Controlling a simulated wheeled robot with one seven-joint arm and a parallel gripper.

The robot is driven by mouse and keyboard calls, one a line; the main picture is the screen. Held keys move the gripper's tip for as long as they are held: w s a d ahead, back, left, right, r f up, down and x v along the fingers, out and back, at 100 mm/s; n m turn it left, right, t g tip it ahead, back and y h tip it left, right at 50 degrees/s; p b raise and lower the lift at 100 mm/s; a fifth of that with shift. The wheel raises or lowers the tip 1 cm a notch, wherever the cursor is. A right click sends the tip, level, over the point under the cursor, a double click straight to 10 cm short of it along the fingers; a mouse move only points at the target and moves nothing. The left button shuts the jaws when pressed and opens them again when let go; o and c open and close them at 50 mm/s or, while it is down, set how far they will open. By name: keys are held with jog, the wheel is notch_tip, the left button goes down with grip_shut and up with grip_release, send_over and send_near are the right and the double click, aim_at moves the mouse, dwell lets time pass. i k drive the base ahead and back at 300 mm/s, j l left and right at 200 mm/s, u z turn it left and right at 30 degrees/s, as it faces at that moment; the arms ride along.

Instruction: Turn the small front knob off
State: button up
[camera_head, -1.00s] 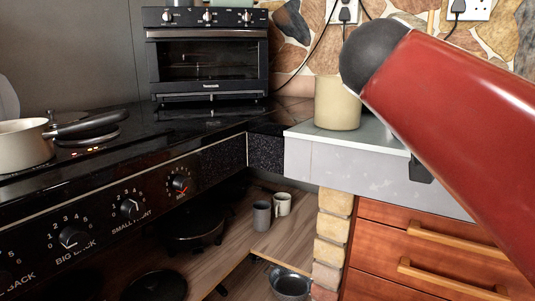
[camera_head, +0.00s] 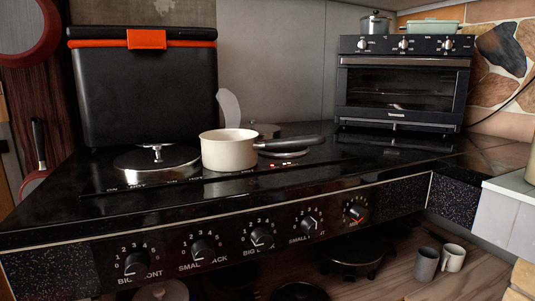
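The small front knob (camera_head: 309,223) is a dark round knob on the sloping front panel (camera_head: 80,270) of the black stove. Part of its "SMALL FRONT" label shows beneath it, and numbers ring it. Its pale pointer seems to aim up and right, unlike the three knobs to its left, whose pointers seem to aim lower left. The exact setting is too small to read. My gripper is not in view.
A cream saucepan (camera_head: 228,152) stands on the stovetop, near small glowing lights. Two mugs (camera_head: 426,264) stand below right.

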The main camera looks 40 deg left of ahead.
aim_at(310, 225)
jog(key=u, duration=1.75)
